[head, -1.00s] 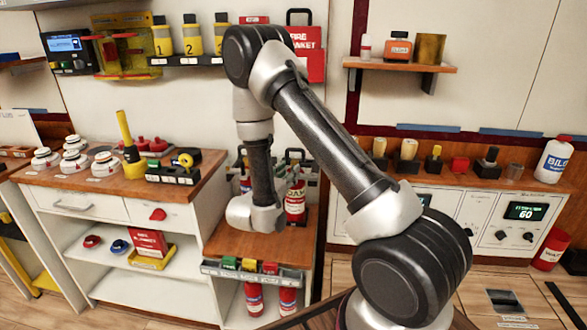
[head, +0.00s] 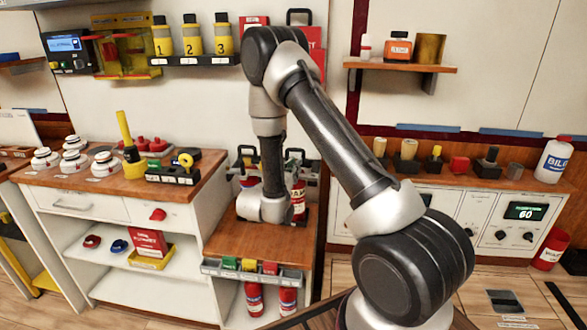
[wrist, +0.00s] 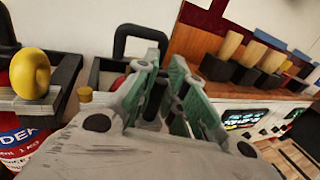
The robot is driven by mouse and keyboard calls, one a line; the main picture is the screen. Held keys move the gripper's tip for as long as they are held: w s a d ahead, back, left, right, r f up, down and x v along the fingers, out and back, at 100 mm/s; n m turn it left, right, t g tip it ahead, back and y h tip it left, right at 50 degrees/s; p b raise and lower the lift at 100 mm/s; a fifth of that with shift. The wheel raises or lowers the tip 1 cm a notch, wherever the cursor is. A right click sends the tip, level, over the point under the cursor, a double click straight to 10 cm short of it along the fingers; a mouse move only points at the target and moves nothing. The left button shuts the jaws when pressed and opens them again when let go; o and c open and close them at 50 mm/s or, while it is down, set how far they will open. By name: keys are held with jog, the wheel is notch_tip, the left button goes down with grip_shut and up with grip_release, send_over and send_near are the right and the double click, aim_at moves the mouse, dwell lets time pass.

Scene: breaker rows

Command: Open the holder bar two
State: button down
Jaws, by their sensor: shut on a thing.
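In the wrist view my gripper (wrist: 168,80) has its two green-grey fingers close together at a black holder frame (wrist: 100,72). Dark parts show between the fingers, and I take these to be the holder bar it is shut on; the fingers hide most of it. A black loop (wrist: 140,32) stands upright behind. In the head view my wrist covers the gripper. The holders' dark tops (head: 300,162) show at the back of the low wooden bench, with a red extinguisher (head: 299,200) partly hidden by my wrist.
At the left of the wrist view another red extinguisher (wrist: 22,140) with a yellow knob (wrist: 30,74) stands close by. A grey rail with coloured blocks (head: 252,272) runs along the bench front. The bench top (head: 235,238) is mostly clear in front.

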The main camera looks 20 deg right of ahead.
jog(key=shift+a, duration=0.1)
jog(key=shift+s+a+m+g+h, duration=0.2)
jog(key=shift+a+m+g+h, duration=0.55)
jog(key=shift+m+g, duration=1.1)
jog(key=shift+s+a+m+g+h, duration=0.15)
jog(key=shift+a+m+g+h, duration=0.3)
jog(key=shift+a+m+g, duration=1.4)
jog(key=shift+s+a+m+g+h, duration=0.15)
jog(key=shift+m+g+h, duration=0.55)
jog(key=shift+g, duration=2.2)
jog(key=c, duration=1.5)
grip_release()
jog(key=shift+o, duration=0.2)
jog(key=w+a, duration=0.1)
jog(key=a, duration=1)
jog(key=shift+w+a, duration=0.2)
jog(key=shift+a, duration=0.2)
